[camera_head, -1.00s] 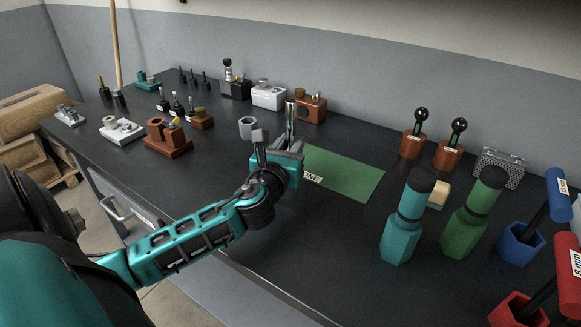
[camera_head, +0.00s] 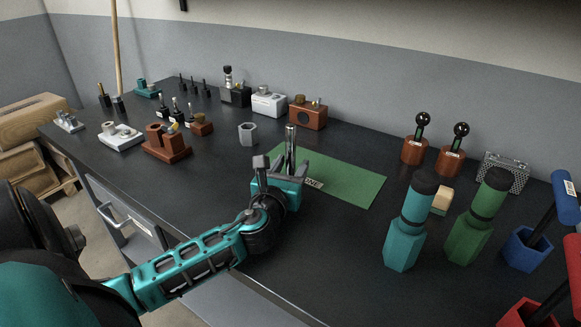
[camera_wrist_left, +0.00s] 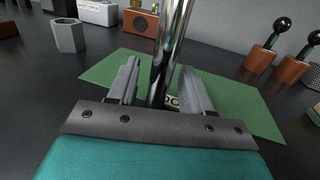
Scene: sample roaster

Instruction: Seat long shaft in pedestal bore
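The long shaft (camera_head: 291,144) is a shiny metal rod, standing roughly upright between the fingers of my left gripper (camera_head: 284,170), over the near left part of the green mat. In the left wrist view the shaft (camera_wrist_left: 170,45) rises between the two grey fingers (camera_wrist_left: 160,90), with narrow gaps beside its visible part. The shaft moves with the gripper, so the gripper seems shut on it. Its lower end is hidden by the gripper. A brown pedestal block (camera_head: 167,143) with an upright cylinder stands at left; I cannot tell which block has the matching bore. My right gripper is not in view.
The green mat (camera_head: 350,183) carries a white label. A grey hexagonal cup (camera_head: 248,134) stands left of it. A brown box with a round hole (camera_head: 308,114) is behind. Teal (camera_head: 408,225) and green (camera_head: 473,220) bottles stand right. The dark bench is clear in front of the mat.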

